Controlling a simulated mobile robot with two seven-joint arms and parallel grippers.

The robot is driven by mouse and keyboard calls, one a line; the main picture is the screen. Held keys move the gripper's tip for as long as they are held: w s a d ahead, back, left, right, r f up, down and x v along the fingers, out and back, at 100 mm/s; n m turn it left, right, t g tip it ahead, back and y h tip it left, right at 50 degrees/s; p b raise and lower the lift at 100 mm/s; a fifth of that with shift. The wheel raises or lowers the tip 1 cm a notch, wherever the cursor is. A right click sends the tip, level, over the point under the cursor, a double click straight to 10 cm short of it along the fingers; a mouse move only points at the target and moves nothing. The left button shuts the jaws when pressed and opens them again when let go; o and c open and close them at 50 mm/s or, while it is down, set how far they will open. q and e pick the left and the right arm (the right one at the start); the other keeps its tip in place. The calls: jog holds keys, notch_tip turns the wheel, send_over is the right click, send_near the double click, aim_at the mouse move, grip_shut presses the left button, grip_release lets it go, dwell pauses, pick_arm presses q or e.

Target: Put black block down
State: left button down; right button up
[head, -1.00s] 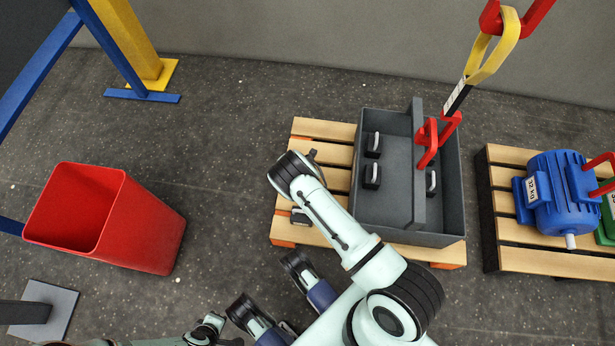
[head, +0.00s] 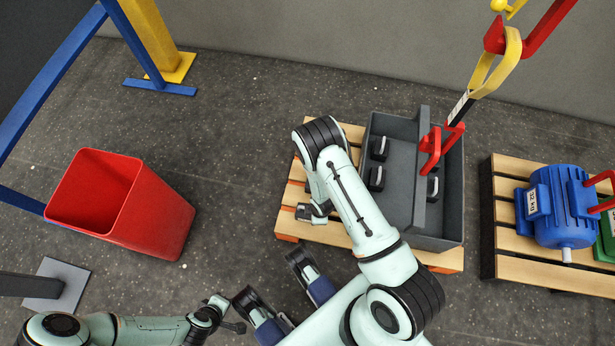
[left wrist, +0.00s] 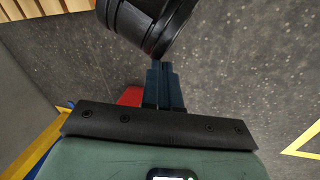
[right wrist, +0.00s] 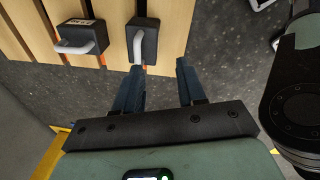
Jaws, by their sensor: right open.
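Two black blocks with silver handles show in the right wrist view. One black block (right wrist: 149,27) sits near the edge of the wooden pallet (right wrist: 178,25), and another black block (right wrist: 79,31) lies to its left. My right gripper (right wrist: 160,65) is open and empty. Its left finger is close to the nearer block's handle; I cannot tell if they touch. My left gripper (left wrist: 163,68) is shut and empty, low in the head view (head: 238,327).
A grey bin (head: 453,190) on the pallet holds several black blocks, with a red and yellow hoist hook above it. A blue motor (head: 562,205) stands on another pallet at right. A red bin (head: 150,215) stands at left. Floor between the red bin and pallet is clear.

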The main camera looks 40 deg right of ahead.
jog(key=s+a+r+m+y, duration=0.1)
jog(key=s+a+r+m, duration=0.2)
jog(key=m, duration=0.4)
jog(key=s+a+r+m+y, duration=0.1)
jog(key=s+a+r+m, duration=0.2)
jog(key=a+m, duration=0.3)
jog(key=shift+r+m+y, duration=0.3)
jog(key=shift+r+m, duration=0.25)
jog(key=shift+m, duration=0.65)
jog(key=shift+a, duration=0.1)
pick_arm(q)
jog(key=s+d+r+g+p, duration=0.1)
jog(key=s+r+p, duration=0.2)
jog(key=r+p, duration=0.6)
jog(key=s+d+r+g+h+p, duration=0.1)
jog(key=s+d+r+g+p, duration=0.1)
jog(key=r+p, duration=0.7)
jog(key=shift+s+d+r+m, duration=0.2)
jog(key=shift+s+m, duration=0.1)
jog(key=shift+s, duration=0.5)
pick_arm(e)
jog(key=s+a+r+g, duration=0.1)
jog(key=s+r, duration=0.2)
jog(key=r, duration=0.6)
jog(key=s+a+r+g+y, duration=0.1)
jog(key=s+a+r, duration=0.1)
jog(key=r, duration=0.7)
jog(key=shift+s+a+r+n+g, duration=0.2)
jog(key=shift+s+n+g, duration=0.15)
jog(key=shift+s, duration=0.5)
